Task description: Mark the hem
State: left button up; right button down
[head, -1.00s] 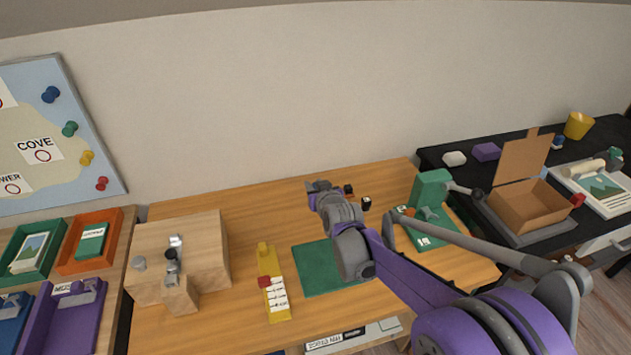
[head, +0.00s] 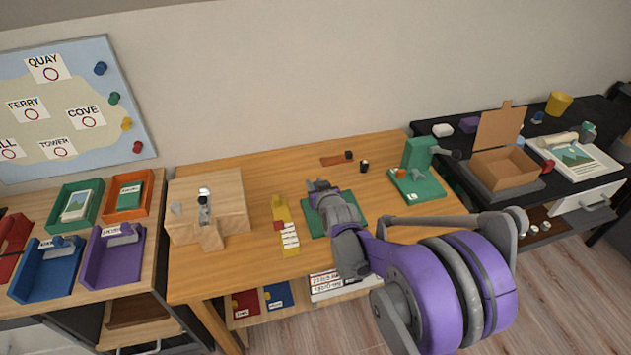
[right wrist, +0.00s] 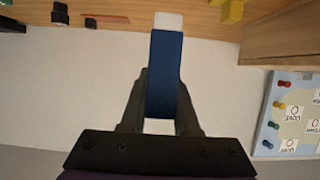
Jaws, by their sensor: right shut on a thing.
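My right gripper (head: 318,186) is over the back edge of a green mat (head: 312,226) on the wooden table. In the right wrist view it is shut on a blue bar-shaped thing with a white end (right wrist: 163,75). In the head view I cannot make out the held thing. No cloth or hem can be told apart. My left gripper is not in view.
A wooden block stand (head: 225,190) is at the table's left. A green stand (head: 418,152) is at its right, with small dark pieces (head: 364,166) behind the mat. Coloured trays (head: 127,204) stand further left. An open cardboard box (head: 505,172) sits on the black desk at right.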

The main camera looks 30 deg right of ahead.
aim_at(315, 213)
jog(key=shift+f+b, duration=2.15)
jog(key=shift+f, duration=0.95)
jog(key=shift+f+b, duration=0.45)
jog(key=shift+f, duration=0.1)
notch_tip(315, 213, up, 7)
jog(key=p, duration=0.5)
dwell(0.7)
